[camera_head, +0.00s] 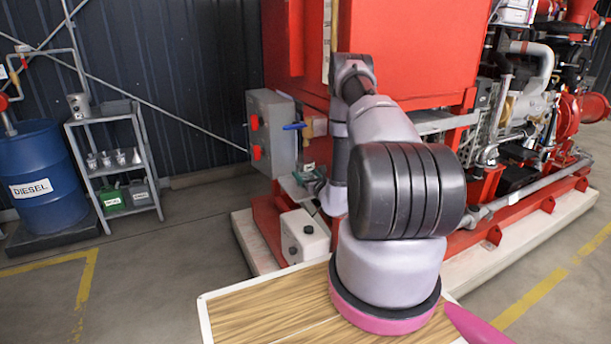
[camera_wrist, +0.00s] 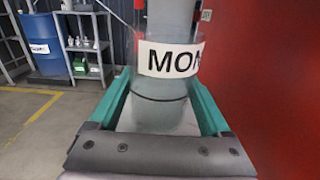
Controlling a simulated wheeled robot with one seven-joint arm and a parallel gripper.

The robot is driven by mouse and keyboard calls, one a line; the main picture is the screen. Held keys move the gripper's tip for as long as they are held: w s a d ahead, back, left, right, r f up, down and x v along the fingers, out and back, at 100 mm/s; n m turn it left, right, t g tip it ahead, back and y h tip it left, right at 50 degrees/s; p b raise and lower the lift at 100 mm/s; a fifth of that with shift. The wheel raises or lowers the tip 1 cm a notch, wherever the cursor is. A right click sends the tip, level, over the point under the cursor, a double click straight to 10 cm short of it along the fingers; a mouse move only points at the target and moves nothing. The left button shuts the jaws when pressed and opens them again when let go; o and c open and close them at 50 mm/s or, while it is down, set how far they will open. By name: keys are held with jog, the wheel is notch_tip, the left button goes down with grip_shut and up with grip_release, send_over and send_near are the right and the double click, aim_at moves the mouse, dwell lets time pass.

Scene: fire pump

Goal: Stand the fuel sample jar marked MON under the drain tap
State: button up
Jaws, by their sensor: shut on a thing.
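The jar marked MON (camera_wrist: 165,105) is a clear, greyish cylinder with a white label, upright in the wrist view. My gripper (camera_wrist: 161,88) has teal fingers on both sides of it and is shut on it. In the head view my gripper (camera_head: 309,176) shows as a small teal patch left of my arm, and my arm hides most of the jar there. The drain tap (camera_head: 307,130), brass with a blue lever (camera_head: 294,126), sticks out from the red tank just above my gripper. Whether the jar's base touches anything is hidden.
The red tank (camera_head: 395,45) stands close by, with a grey box (camera_head: 270,135) with red knobs left of the tap. A white box (camera_head: 305,236) sits below. A shelf rack (camera_head: 115,165) with several cups and a blue diesel drum (camera_head: 42,175) stand far left.

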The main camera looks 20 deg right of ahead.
jog(key=shift+f, duration=0.15)
jog(key=o, duration=1.3)
